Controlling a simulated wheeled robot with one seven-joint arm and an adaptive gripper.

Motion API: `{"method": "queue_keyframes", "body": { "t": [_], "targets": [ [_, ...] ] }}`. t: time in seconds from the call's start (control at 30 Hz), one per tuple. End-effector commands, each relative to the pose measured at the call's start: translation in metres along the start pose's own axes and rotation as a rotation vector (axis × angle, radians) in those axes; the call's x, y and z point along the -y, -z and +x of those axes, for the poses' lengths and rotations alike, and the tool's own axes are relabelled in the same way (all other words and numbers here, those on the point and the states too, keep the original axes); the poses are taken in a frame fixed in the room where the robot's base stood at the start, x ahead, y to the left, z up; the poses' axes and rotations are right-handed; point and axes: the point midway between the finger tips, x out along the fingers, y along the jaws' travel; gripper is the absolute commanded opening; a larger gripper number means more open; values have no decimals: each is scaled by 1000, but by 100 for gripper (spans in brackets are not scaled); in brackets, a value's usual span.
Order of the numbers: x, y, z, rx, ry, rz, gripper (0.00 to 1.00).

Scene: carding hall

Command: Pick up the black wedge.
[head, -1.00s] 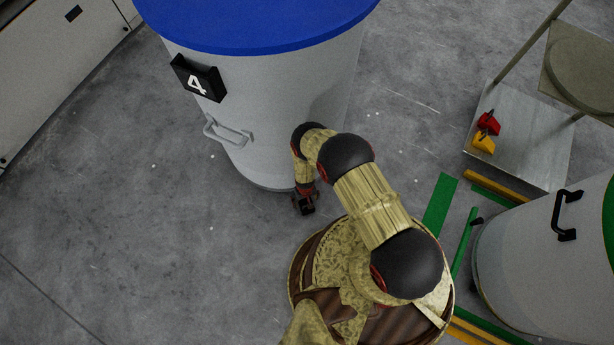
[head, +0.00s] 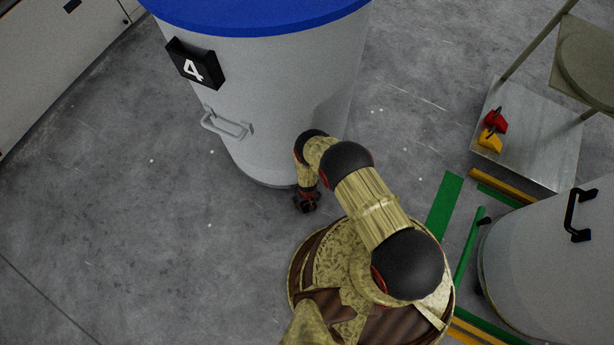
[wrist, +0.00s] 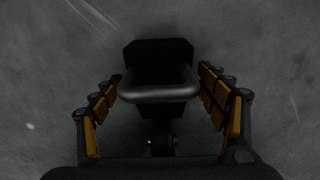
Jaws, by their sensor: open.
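The black wedge (wrist: 160,52) shows in the wrist view as a dark block on the grey floor, with a rounded grey handle (wrist: 160,94) across its near side. My gripper (wrist: 161,74) is open, with one finger on each side of the wedge and its handle. Gaps show between the fingers and the wedge. In the head view my gripper (head: 306,203) points down near the foot of the large grey bin. There I cannot tell the wedge apart from the dark gripper.
The grey bin (head: 270,110) with a blue lid and a number 4 plate stands close beyond my gripper. A second bin (head: 550,245) stands at the right. A metal trolley shelf (head: 540,150) holds red and yellow objects (head: 492,130). The floor at left is clear.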

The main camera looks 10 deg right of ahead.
Motion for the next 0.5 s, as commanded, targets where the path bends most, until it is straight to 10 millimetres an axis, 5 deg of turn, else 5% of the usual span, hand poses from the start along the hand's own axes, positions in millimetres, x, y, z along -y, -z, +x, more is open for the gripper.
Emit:
{"method": "queue_keyframes", "body": {
  "t": [0.5],
  "targets": [
    [0, 0, -1, 0, 0, 0, 50]
  ]
}}
